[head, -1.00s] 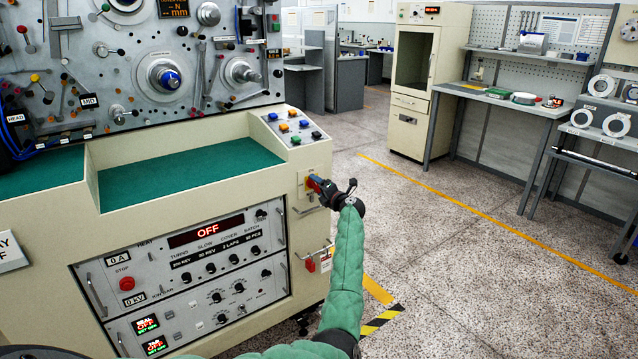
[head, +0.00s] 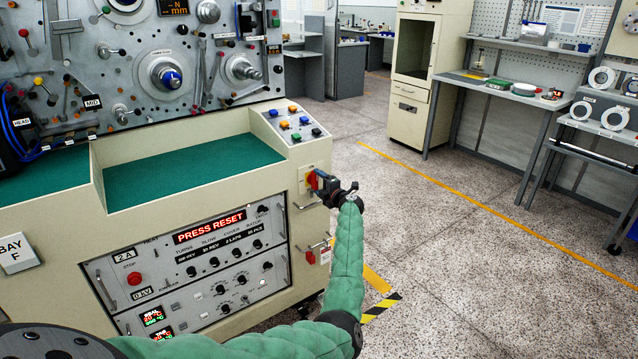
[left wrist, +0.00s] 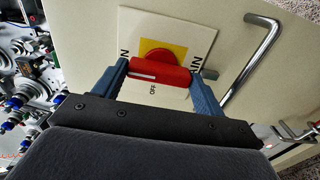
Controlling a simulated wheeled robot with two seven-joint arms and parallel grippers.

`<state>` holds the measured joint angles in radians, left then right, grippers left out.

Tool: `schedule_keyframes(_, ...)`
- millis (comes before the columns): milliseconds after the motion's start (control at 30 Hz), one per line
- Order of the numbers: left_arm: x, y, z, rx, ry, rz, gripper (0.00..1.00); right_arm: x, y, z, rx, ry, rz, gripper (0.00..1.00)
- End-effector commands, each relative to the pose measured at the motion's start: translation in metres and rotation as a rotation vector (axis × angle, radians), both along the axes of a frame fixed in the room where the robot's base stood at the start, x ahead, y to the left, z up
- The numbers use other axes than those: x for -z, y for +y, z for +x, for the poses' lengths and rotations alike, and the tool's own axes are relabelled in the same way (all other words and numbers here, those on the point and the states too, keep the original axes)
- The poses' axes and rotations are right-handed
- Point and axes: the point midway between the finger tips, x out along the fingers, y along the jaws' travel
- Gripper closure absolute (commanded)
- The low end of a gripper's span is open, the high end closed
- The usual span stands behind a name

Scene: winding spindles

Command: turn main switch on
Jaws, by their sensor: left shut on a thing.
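The main switch (head: 312,181) is a red rotary handle on a yellow and white plate at the right end of the beige machine front. In the left wrist view the red handle (left wrist: 160,72) lies crosswise in the picture, with a label at each side of it and "OFF" lettering below it. My left gripper (head: 326,186) is shut on the handle, with one blue finger at each end of it. In the left wrist view the gripper (left wrist: 160,80) hides part of the plate. My right gripper is not in view.
The machine's control panel display (head: 209,226) reads "PRESS RESET". A red stop button (head: 134,278) is at the panel's left. A metal handle (left wrist: 250,62) is close beside the switch. Coloured buttons (head: 293,123) sit above. The floor to the right is open.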

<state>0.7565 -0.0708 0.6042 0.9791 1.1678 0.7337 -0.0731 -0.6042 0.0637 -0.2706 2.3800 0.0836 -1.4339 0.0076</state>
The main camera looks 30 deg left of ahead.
Motion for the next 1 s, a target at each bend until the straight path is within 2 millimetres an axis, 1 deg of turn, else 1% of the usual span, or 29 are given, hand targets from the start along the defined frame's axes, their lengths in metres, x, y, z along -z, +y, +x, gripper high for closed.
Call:
schedule_keyframes(333,0.001,-0.002,0.001,0.004,0.003,0.001,0.52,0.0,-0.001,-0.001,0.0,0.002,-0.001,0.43)
schedule_keyframes(367,0.001,-0.002,0.001,0.004,0.003,0.001,0.27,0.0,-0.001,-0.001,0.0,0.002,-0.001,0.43)
schedule_keyframes(400,0.001,-0.002,0.001,0.004,0.003,0.001,0.19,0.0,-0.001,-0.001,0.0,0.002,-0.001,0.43)
schedule_keyframes(467,0.001,-0.002,0.001,0.003,0.003,0.001,0.08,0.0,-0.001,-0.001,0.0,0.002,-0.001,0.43)
schedule_keyframes(767,0.0,-0.001,0.0,0.001,0.002,0.001,0.07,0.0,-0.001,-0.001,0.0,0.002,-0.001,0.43)
schedule_keyframes(867,0.001,-0.007,-0.002,0.002,0.001,-0.001,0.07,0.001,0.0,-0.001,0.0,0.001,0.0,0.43)
schedule_keyframes(1000,0.002,-0.022,-0.007,0.003,0.001,-0.001,0.07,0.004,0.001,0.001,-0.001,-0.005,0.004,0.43)
